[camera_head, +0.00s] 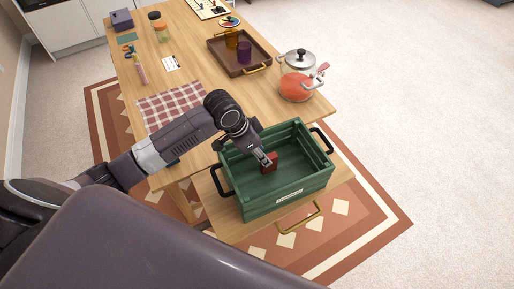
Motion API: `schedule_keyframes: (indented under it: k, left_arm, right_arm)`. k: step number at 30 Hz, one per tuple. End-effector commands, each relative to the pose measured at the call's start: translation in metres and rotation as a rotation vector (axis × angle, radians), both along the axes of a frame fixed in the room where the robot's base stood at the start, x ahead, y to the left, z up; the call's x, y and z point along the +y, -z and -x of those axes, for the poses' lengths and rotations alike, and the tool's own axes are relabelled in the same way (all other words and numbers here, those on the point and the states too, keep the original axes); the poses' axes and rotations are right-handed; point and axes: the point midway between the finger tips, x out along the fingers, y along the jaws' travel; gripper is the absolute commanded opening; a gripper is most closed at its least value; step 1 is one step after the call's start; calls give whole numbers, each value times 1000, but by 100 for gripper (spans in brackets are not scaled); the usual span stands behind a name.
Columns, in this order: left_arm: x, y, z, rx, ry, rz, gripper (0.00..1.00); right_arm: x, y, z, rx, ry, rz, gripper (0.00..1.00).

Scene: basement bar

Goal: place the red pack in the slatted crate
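The green slatted crate (290,196) with black end handles stands at the near end of the wooden table. My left gripper (266,161) reaches in from the left and points down into the crate. Its fingertips are at the small red pack (270,168) and appear closed on it. The pack is inside the crate's outline, below the rim; I cannot tell whether it touches the floor of the crate. Part of the pack is hidden by the fingers. My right gripper is not in view.
A brown tray (222,62) holds cups farther back. A checkered cloth (165,108) lies left of centre. Jars (158,22) and a purple box (121,20) stand at the far end.

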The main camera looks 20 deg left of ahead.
Motion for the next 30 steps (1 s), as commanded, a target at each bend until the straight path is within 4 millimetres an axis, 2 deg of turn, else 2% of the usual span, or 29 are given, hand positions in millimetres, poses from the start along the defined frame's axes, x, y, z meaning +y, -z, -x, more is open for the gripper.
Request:
schedule_keyframes:
  k: [3,9,26,30]
  left_arm:
    - [6,-20,6,-4,2,-2,36]
    - [11,-38,12,-1,1,-1,36]
    - [11,-41,12,-1,0,-1,36]
    - [11,-53,12,-1,0,0,36]
  right_arm:
    - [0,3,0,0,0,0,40]
    - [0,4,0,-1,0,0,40]
    - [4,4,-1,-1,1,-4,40]
    - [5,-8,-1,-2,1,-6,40]
